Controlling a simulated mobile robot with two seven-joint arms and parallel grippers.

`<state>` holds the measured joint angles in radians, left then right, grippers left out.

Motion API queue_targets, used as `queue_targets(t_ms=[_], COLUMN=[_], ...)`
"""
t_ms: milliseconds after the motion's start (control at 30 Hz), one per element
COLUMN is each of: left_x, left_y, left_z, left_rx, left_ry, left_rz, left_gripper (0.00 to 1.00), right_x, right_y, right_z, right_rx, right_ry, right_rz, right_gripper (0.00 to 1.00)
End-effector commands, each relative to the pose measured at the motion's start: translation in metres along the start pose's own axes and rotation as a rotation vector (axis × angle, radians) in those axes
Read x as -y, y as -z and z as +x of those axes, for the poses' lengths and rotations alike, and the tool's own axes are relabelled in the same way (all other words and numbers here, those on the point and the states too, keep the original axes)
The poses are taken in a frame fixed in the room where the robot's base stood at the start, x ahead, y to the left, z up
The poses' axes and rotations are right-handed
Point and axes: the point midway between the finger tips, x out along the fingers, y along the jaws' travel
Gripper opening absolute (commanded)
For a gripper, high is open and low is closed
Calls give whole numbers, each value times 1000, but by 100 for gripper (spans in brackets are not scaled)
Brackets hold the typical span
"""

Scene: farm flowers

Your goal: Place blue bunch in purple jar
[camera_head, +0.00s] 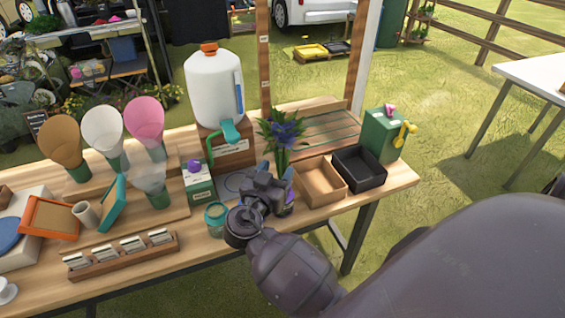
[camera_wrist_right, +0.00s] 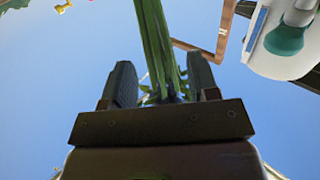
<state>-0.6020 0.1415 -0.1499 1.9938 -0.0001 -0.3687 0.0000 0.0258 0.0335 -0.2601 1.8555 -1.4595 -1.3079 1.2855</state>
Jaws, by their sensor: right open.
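The blue bunch (camera_head: 287,131), blue flowers with long green leaves, stands upright near the back middle of the table. My right gripper (camera_head: 276,180) is at its lower stems. In the right wrist view the green stems (camera_wrist_right: 158,45) run between my two open fingers (camera_wrist_right: 160,85), with a gap beside them. A small purple patch (camera_head: 290,198), perhaps the purple jar, shows just beside the right gripper. The gripper hides most of it, so I cannot tell whether the stems are inside it. My left gripper is not in view.
A teal-lidded glass jar (camera_head: 216,220) stands close left of my right gripper. A white dispenser (camera_head: 214,90) stands behind. A wooden tray (camera_head: 320,182) and a black tray (camera_head: 359,168) are to the right. A wooden card holder (camera_head: 122,256) lies at the front left.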

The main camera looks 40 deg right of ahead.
Motion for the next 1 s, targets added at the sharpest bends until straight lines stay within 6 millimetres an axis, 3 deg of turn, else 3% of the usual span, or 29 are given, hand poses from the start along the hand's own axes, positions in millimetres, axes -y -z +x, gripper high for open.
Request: queue_targets(t_ms=[100, 300, 567, 667, 800, 1000], left_x=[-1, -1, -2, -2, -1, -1], left_y=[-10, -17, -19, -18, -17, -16], left_z=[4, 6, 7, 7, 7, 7], left_rx=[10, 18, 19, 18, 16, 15], left_ry=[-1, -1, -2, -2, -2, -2], left_rz=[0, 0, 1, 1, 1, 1], left_gripper=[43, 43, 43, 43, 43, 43], right_x=[0, 0, -2, -6, -19, -47], right_y=[-3, -2, -9, -33, -85, -153], right_z=[-24, -53, -64, -60, -57, -69], right_rx=[5, 3, 25, 96, 246, 422], right_ry=[-1, 1, 20, 82, 245, 519], right_rz=[-1, -1, -30, -110, -269, -425], right_gripper=[55, 55, 55, 55, 55, 55])
